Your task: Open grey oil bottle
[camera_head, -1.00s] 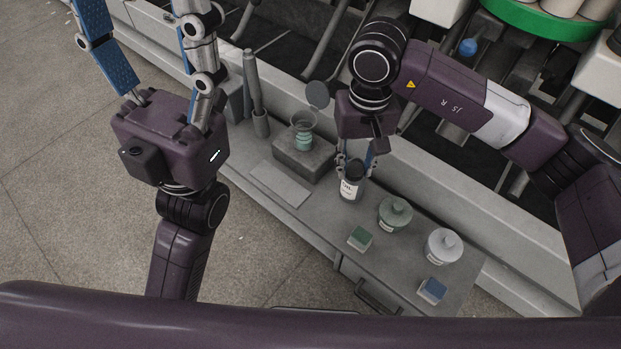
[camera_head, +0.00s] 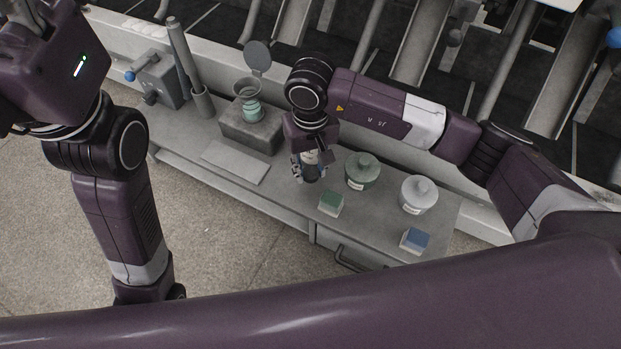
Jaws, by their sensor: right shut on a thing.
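The dark grey oil bottle (camera_head: 312,172) stands upright at the middle of the grey bench. My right gripper (camera_head: 308,163) comes down on it from above and is shut on its upper part. The fingers cover the cap and neck, so I cannot tell whether the cap is loose. My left gripper (camera_head: 55,65) is at the top left, away from the bench; its fingers are cut off by the picture's edge.
A green-grey jar (camera_head: 362,175) and a pale jar (camera_head: 418,196) stand right of the bottle. A green box (camera_head: 331,203) and a blue box (camera_head: 415,240) lie in front. A grey block (camera_head: 250,137) bearing a teal piece and a flat plate (camera_head: 236,162) are to the left.

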